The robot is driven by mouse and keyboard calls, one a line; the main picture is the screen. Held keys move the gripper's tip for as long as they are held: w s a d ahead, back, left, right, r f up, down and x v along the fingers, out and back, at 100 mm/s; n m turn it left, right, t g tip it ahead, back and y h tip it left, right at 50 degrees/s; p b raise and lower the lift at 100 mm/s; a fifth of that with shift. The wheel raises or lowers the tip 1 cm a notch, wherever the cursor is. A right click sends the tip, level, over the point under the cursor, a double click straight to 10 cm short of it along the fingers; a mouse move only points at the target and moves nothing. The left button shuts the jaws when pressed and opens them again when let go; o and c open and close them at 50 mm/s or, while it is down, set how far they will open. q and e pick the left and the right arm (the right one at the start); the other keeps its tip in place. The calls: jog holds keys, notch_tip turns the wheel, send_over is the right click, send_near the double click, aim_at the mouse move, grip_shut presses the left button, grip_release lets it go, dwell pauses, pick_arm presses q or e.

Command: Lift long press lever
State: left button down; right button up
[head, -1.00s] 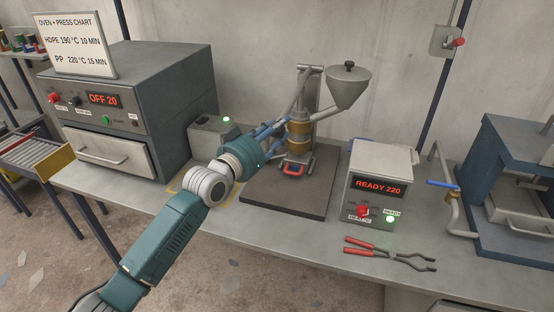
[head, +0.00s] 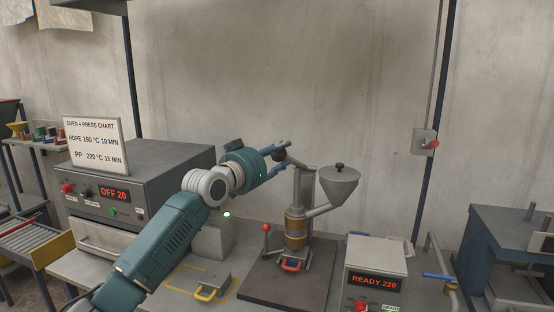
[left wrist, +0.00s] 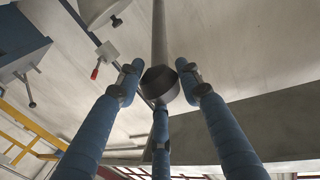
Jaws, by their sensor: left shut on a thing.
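The long press lever (head: 296,162) is a grey bar pivoted at the top of the press column (head: 303,195). It points up and left, with a dark knob (left wrist: 160,84) at its end. My left gripper (head: 284,150) is at this knob end, above the column top. In the left wrist view the blue fingers (left wrist: 165,90) surround the knob, and the bar runs away toward the top. The gripper is shut on the lever's knob end; the exact finger contact is partly hidden. My right gripper is in neither view.
A grey hopper (head: 338,185) stands right of the column. A short red-knobbed lever (head: 266,238) and a red-handled part (head: 291,265) sit low on the press. The oven (head: 150,180) is behind my left arm. The READY 220 box (head: 376,262) stands right.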

pick_arm(q)
jog(key=shift+a+r, duration=0.1)
jog(key=shift+r, duration=0.85)
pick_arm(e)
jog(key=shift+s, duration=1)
pick_arm(q)
jog(key=c, duration=1.3)
grip_release()
jog(key=shift+c, duration=0.2)
jog(key=shift+o, duration=0.9)
jog(key=shift+w+f, duration=0.15)
jog(key=shift+w, duration=0.1)
jog(key=shift+w+d+f, duration=0.1)
jog(key=shift+d+f, duration=0.15)
jog(key=shift+f, duration=0.05)
jog(key=shift+s+a, duration=0.1)
jog(key=shift+s, duration=0.15)
jog(key=v, duration=1.1)
jog(key=shift+s+a, duration=0.15)
jog(key=shift+s, duration=0.1)
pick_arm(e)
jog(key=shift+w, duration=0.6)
